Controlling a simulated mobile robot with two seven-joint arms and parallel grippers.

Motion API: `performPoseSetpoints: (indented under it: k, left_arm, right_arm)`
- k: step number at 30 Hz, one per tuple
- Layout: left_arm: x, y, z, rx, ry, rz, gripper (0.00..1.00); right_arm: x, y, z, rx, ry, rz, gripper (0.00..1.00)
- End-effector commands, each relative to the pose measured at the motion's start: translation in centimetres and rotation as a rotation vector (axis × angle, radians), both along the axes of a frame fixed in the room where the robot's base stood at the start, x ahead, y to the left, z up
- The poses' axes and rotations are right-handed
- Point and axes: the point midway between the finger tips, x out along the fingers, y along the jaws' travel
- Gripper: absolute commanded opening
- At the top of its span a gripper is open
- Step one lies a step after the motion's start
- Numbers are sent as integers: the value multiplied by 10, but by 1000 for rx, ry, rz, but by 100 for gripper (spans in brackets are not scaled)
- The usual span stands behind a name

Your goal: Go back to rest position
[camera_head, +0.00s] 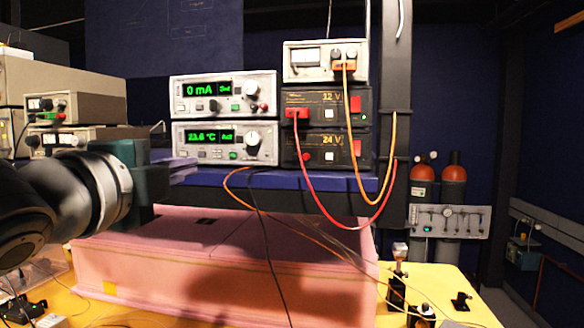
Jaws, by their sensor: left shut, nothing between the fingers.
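My left arm comes in from the left edge, with a dark round wrist joint and a grey ring. My left gripper (184,165) points right, in front of the left end of the blue shelf and just left of the lower display unit. Its fingers are together with nothing visible between them. It is above the pink foam enclosure (200,275). My right gripper is not in view.
A blue shelf (320,181) carries display units (223,94) and black power supplies (325,104). Red and orange cables (361,226) hang from it. The pink foam sits on a yellow table (445,282) with small fittings. Red-topped cylinders (453,178) stand at right.

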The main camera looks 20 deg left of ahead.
Motion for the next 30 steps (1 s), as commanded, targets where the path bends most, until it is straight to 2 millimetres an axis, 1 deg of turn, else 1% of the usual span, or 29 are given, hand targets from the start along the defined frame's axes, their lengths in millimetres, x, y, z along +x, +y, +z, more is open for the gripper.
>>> performPoseSetpoints:
  k: [14,16,17,18,20,23,24,26,27,29,30]
  left_arm:
    - [0,0,0,0,-1,0,0]
    - [-1,-1,-2,-14,8,1,0]
    - [-2,-2,-6,-34,20,2,0]
    - [-6,-4,-14,-82,48,7,0]
    - [-16,-10,-34,-197,117,24,0]
    - [-50,-28,-83,-480,290,94,0]
    - [-70,-37,-104,-605,371,141,0]
    - [-102,-54,-131,-780,486,223,0]
    - [-125,-64,-146,-884,560,285,0]
    - [-158,-80,-163,-1018,658,381,0]
    - [-178,-90,-171,-1092,715,443,0]
  right_arm:
    - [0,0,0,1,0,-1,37]
    - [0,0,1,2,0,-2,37]
    - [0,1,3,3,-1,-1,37]
    - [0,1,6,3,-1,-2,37]
    - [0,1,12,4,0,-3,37]
    - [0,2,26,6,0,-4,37]
    - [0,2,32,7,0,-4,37]
    - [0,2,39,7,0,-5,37]
    - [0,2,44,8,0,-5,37]
    - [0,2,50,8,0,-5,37]
    - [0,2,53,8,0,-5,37]
